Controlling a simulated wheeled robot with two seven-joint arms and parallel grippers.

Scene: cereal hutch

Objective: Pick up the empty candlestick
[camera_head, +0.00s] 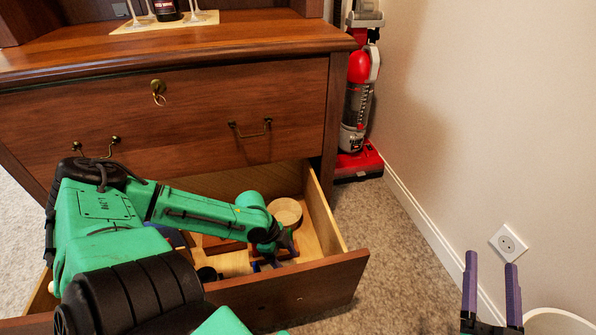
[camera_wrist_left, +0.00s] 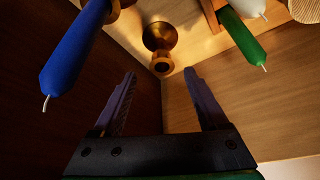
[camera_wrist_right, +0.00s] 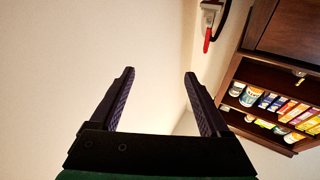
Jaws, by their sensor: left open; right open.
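The empty candlestick (camera_wrist_left: 160,42) is a small brass one with no candle in it. It is inside the open drawer (camera_head: 325,225), close to the drawer's corner in the left wrist view. My left gripper (camera_wrist_left: 160,74) is open, with the candlestick just beyond its fingertips, roughly centred between them; nothing is held. In the head view, my left gripper (camera_head: 283,252) is down in the drawer, and I cannot make out the candlestick there. My right gripper (camera_head: 491,262) is open and empty, outside the drawer near the wall.
A blue candle (camera_wrist_left: 72,55) in a holder is left of the candlestick. A green candle (camera_wrist_left: 241,40) and a white candle (camera_wrist_left: 250,8) are to its right. A round light object (camera_head: 286,212) is also in the drawer. A red vacuum cleaner (camera_head: 358,100) stands beside the cabinet.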

